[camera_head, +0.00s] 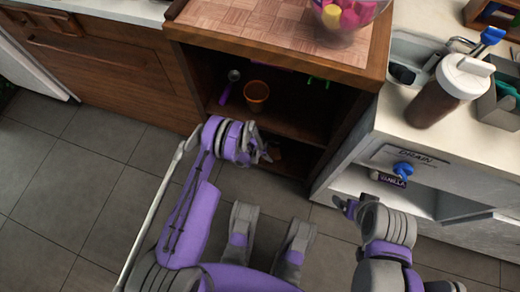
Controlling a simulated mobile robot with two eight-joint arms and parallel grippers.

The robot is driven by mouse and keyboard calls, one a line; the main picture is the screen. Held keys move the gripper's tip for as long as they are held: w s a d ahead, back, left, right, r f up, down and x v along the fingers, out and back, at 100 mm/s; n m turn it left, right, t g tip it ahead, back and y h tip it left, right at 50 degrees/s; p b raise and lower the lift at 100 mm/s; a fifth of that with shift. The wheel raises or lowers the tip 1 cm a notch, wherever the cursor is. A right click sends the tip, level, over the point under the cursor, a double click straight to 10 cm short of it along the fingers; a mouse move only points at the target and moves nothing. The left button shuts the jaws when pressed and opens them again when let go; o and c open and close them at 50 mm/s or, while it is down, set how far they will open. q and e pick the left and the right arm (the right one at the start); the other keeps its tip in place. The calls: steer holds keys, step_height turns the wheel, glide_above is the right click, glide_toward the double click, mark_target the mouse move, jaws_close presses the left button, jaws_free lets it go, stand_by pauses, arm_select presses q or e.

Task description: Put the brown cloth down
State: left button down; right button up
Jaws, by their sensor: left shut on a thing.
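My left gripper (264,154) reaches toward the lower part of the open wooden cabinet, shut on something. A small brown patch (276,151) beside its fingertips looks like the brown cloth; most of it is hidden by the gripper and the dark interior. I cannot tell whether it touches the lower shelf. My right gripper (345,208) is in front of the white counter unit, low and apart from the cabinet. Its fingers are too small and turned to tell whether it is open.
The wooden cabinet (356,75) holds an orange-brown cup (256,92) and a purple-handled scoop (225,94) on its upper shelf. A glass bowl of colourful pieces stands on top. A brown bottle (436,98) stands on the right counter (402,140). The tiled floor at left is clear.

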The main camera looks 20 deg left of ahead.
arm_select(q)
steer(key=a, duration=0.1)
steer(key=w+a, duration=0.1)
steer(key=a, duration=0.3)
steer(key=shift+w+a+b, duration=0.1)
steer(key=shift+w+b, duration=0.25)
steer(key=shift+w, duration=0.05)
steer(key=shift+f+b, duration=0.65)
steer(key=shift+f, duration=1.1)
steer(key=shift+f, duration=0.15)
jaws_free()
steer(key=p+v, duration=0.2)
steer(key=v, duration=0.5)
steer(key=shift+r, duration=0.4)
